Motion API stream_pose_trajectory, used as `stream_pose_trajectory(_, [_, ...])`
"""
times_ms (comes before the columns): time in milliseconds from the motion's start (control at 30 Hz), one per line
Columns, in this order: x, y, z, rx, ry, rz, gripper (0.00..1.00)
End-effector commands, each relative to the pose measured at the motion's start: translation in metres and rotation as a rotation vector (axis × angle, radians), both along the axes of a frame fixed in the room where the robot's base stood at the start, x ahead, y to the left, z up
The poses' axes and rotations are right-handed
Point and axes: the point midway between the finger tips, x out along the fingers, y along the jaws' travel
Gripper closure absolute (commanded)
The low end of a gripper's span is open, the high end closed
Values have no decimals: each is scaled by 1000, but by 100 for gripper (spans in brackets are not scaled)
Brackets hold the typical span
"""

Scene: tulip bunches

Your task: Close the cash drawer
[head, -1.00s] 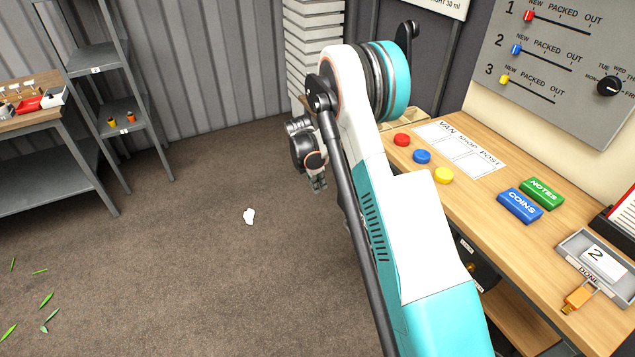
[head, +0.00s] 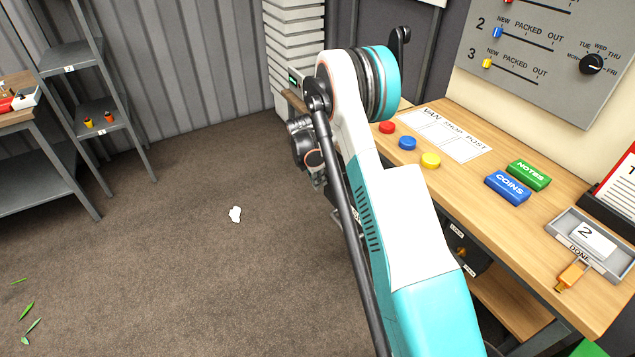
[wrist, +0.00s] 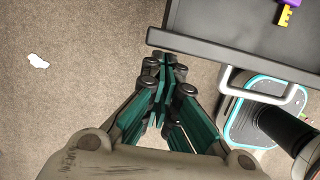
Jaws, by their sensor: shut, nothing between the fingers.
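In the wrist view, a dark grey drawer (wrist: 230,48) fills the upper right, with a raised rim and a pale bar handle (wrist: 228,80) on its front. It appears pulled out, with a purple and yellow item (wrist: 287,14) inside. My gripper (wrist: 166,62) is shut and empty, its tips close to the left part of the drawer's front edge; whether they touch it I cannot tell. In the head view my arm hides the drawer and most of the gripper. A dark unit with a brass knob (head: 461,252) shows under the desk.
The wooden desk (head: 460,190) carries coloured buttons, a blue COINS block (head: 508,187), a green NOTES block (head: 529,175) and a grey DONE tray (head: 563,228). A white scrap (head: 235,214) lies on the open carpet. A grey shelf stands at the left.

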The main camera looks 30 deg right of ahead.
Motion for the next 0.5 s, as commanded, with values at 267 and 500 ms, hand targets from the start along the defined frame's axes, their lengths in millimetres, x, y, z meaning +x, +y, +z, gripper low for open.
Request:
stream_pose_trajectory(267, [1, -34, 0, -1, -1, -4, 100])
stream_pose_trajectory(500, [2, -93, 0, -1, 0, -5, 100])
